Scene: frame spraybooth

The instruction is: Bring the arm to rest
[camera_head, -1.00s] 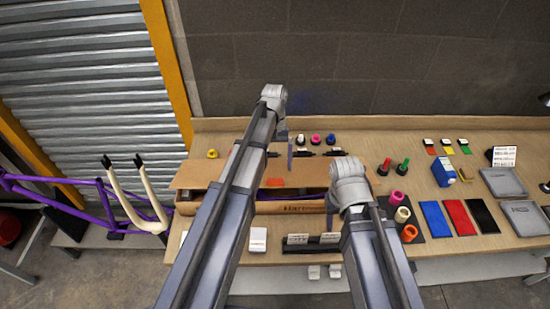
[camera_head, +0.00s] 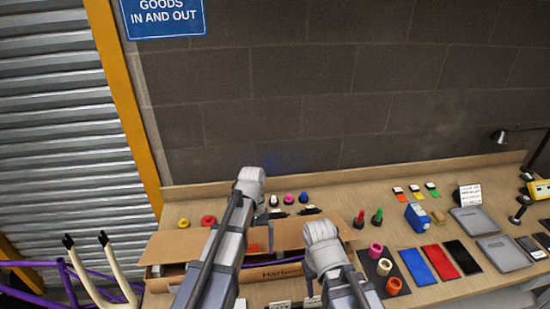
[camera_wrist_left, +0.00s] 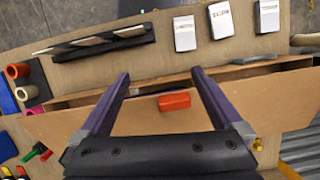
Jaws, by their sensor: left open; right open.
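My left gripper (camera_wrist_left: 160,76) is open and empty in the left wrist view. Its two purple fingers are spread above an open cardboard box (camera_wrist_left: 75,122), with an orange block (camera_wrist_left: 174,101) showing between and below them. In the head view my left arm reaches over the same box, and only a sliver of the left gripper (camera_head: 271,236) shows behind the wrist. My right arm is beside it to the right. Its wrist hides most of the right gripper (camera_head: 309,287), of which a purple finger shows near the box's right end.
The bench (camera_head: 350,200) carries colour caps, rings, a blue carton (camera_head: 418,217), coloured panels (camera_head: 440,261) and grey trays (camera_head: 480,220) on the right. A purple frame (camera_head: 85,275) with cream fork legs stands at left. A wall is behind.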

